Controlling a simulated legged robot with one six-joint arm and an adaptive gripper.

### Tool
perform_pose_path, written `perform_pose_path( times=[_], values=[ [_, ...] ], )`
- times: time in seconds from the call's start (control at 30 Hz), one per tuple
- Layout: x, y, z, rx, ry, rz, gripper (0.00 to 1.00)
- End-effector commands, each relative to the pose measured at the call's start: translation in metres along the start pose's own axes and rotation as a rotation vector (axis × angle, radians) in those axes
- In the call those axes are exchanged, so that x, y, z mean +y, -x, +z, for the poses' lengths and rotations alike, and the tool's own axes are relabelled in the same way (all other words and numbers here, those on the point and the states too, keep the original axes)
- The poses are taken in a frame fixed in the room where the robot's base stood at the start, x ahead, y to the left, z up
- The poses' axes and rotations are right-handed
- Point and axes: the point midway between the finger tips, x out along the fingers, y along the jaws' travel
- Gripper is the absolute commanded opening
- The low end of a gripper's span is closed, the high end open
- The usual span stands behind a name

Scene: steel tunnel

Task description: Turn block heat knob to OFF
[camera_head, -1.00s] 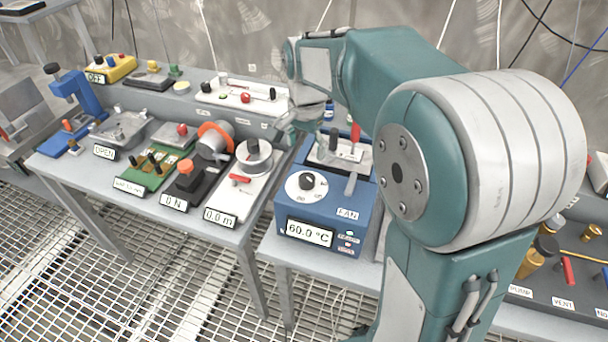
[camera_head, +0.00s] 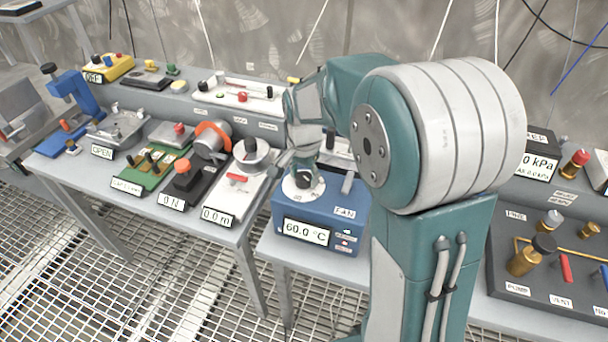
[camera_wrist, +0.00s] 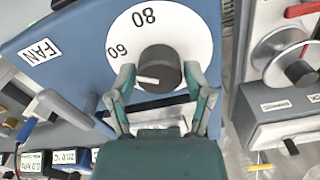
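The block heat knob is a black round knob (camera_head: 304,180) on a white dial (camera_head: 290,188), on top of a blue heater box (camera_head: 282,215). The box display reads 60.0 °C. In the wrist view the knob (camera_wrist: 160,70) has a white pointer line aimed left, a little below the 60 mark; 80 is also readable. An OFF mark cannot be made out. My gripper (camera_wrist: 165,88) is open, with one finger on each side of the knob's near part. Contact cannot be told. In the head view my gripper (camera_head: 297,157) is just above and behind the knob, partly hidden.
A lever labelled FAN (camera_head: 348,182) stands right of the dial on the same box. A white unit with a round dial and red handle (camera_head: 237,179) is close on the left. A dark panel with valves (camera_head: 520,285) is at right.

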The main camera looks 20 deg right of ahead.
Motion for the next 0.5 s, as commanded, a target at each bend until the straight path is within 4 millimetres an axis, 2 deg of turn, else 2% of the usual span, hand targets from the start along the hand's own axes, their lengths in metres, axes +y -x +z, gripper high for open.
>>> perform_pose_path(
  times=[0.03,0.07,0.1,0.5],
  values=[
    [-0.0001,-0.0001,0.0001,0.0,0.0,0.0,0.2],
    [-0.0001,-0.0001,0.0002,0.0,0.0,0.0,0.07],
    [-0.0002,-0.0001,0.0002,0.0,0.0,0.0,0.05],
    [-0.0003,-0.0008,0.0007,-0.002,0.046,0.001,0.05]
  ],
)
